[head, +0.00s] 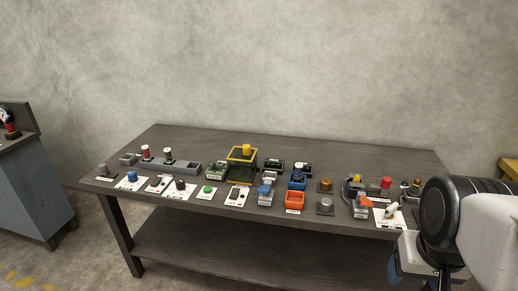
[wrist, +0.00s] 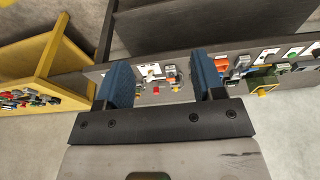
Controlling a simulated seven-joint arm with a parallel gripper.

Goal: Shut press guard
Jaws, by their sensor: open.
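The press (head: 240,174) appears to be the dark green unit at the middle of the table in the head view. A yellow frame (head: 231,153), which looks like its guard, stands around its upper part, with a yellow knob (head: 246,148) on top. The guard's exact angle is too small to tell. In the wrist view the yellow frame (wrist: 264,90) shows at the right, outside my fingers. My gripper (wrist: 161,62) is open and empty, with two blue fingers apart. It is far to the right of the press, by the table's right end.
The dark table (head: 290,146) carries several small devices in rows. An orange bin (head: 294,200) and a blue device (head: 297,179) stand right of the press. A grey rail (head: 180,168) with plungers lies left of it. A yellow bench (wrist: 45,58) shows in the wrist view. The table's back strip is clear.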

